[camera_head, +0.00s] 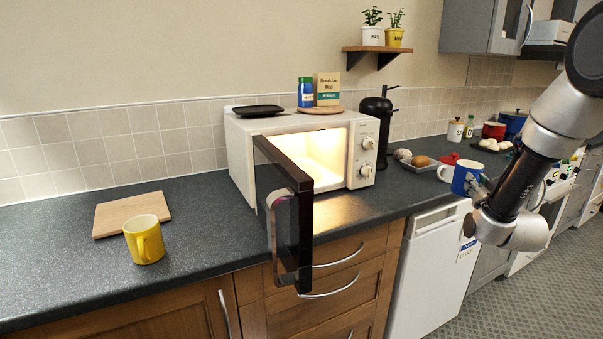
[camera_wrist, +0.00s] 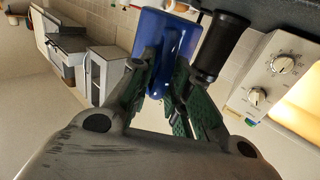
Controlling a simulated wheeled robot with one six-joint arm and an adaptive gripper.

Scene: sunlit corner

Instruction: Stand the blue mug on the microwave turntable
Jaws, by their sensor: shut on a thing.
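The white microwave (camera_head: 240,155) stands on the counter to the left of the mug. Its dark door (camera_head: 298,215) is swung open toward the front and its cavity (camera_head: 326,155) is lit. I cannot make out the turntable.
A yellow mug (camera_head: 149,245) and a wooden board (camera_head: 112,216) are on the counter at the left. A black coffee machine (camera_head: 375,130) and a tray with round items (camera_head: 425,165) stand right of the microwave. The open door juts past the counter edge.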

